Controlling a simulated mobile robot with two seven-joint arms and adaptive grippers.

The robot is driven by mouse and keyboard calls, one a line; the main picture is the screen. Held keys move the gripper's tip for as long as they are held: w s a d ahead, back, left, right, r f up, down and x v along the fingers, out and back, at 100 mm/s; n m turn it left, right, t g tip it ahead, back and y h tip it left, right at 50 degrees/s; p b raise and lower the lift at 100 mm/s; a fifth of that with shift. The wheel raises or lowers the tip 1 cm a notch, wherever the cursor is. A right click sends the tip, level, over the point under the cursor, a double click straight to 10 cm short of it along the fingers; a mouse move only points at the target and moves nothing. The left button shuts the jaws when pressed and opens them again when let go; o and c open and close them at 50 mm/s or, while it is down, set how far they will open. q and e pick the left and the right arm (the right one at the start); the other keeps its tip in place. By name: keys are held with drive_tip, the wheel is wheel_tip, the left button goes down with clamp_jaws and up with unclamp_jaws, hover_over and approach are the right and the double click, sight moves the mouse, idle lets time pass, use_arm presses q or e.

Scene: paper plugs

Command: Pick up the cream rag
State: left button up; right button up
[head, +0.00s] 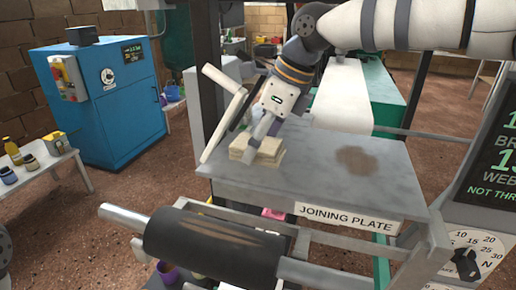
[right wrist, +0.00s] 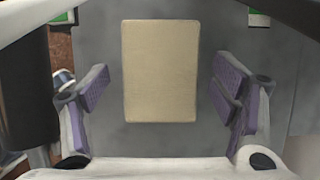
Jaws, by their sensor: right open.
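The cream rag (head: 258,149) lies folded as a layered stack on the left part of the grey joining plate (head: 318,180). In the right wrist view the rag (right wrist: 160,72) is a flat cream rectangle between the two fingers. My right gripper (head: 247,140) points down at the rag and hides part of it in the head view. In the right wrist view my right gripper (right wrist: 162,95) is open, with a gap between each purple-padded finger and the rag. I cannot tell how far the fingertips are above the plate. My left gripper is not in view.
A dark roller (head: 210,245) runs along the front below the plate. A white lever (head: 225,110) stands at the plate's left edge. A blue cabinet (head: 115,110) is at the back left. The plate's right side is clear except for a brown stain (head: 357,159).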

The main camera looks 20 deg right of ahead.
drive_tip(key=shift+f, duration=0.15)
idle(0.7)
drive_tip(key=c, duration=1.2)
